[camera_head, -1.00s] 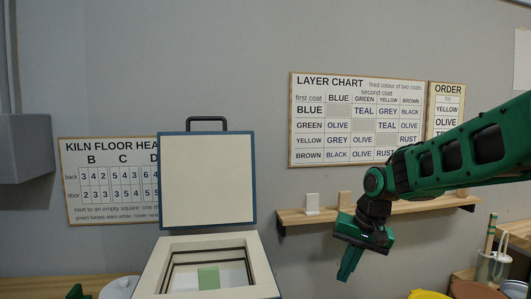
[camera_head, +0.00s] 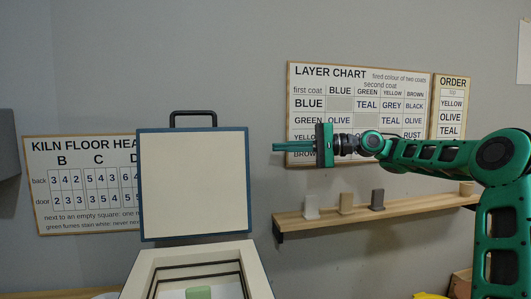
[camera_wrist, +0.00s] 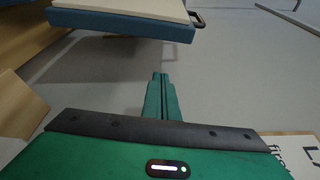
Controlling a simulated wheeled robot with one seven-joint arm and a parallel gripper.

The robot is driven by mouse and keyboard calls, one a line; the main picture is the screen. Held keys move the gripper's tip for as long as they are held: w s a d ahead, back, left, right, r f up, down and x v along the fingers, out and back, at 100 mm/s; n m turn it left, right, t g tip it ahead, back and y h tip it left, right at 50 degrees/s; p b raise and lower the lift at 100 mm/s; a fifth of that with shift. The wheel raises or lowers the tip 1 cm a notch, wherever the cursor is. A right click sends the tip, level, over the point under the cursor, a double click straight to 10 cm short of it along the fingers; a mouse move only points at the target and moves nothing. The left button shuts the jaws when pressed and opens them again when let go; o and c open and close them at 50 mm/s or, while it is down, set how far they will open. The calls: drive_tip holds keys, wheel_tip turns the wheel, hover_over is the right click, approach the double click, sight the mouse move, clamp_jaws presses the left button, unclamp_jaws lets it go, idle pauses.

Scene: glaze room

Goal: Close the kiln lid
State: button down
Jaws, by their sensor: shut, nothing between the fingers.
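The kiln lid (camera_head: 194,185) stands open and upright, a cream panel with a blue rim and a dark handle (camera_head: 193,116) on its top edge. The kiln body (camera_head: 257,272) is below it, its opening showing a light green piece (camera_head: 198,293) inside. My gripper (camera_head: 276,147) is shut and empty, pointing left, a little to the right of the lid and apart from it. In the wrist view the shut fingers (camera_wrist: 161,80) point toward the lid's blue edge (camera_wrist: 120,24), and the handle (camera_wrist: 197,20) shows at its right end.
A wooden shelf (camera_head: 400,210) with several small tiles is on the wall below my arm. A layer chart (camera_head: 340,85) hangs behind my gripper, and a kiln floor chart (camera_head: 80,185) hangs left of the lid. Wall space between lid and shelf is clear.

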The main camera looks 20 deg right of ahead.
drive_tip(key=x, duration=0.8)
drive_tip(key=shift+w+a+f, duration=0.1)
drive_tip(key=shift+w+a, duration=0.05)
drive_tip(key=shift+a, duration=0.35)
drive_tip(key=s, duration=0.3)
drive_tip(key=shift+s+r, duration=0.35)
drive_tip(key=shift+s, duration=0.05)
drive_tip(key=shift+a, duration=0.1)
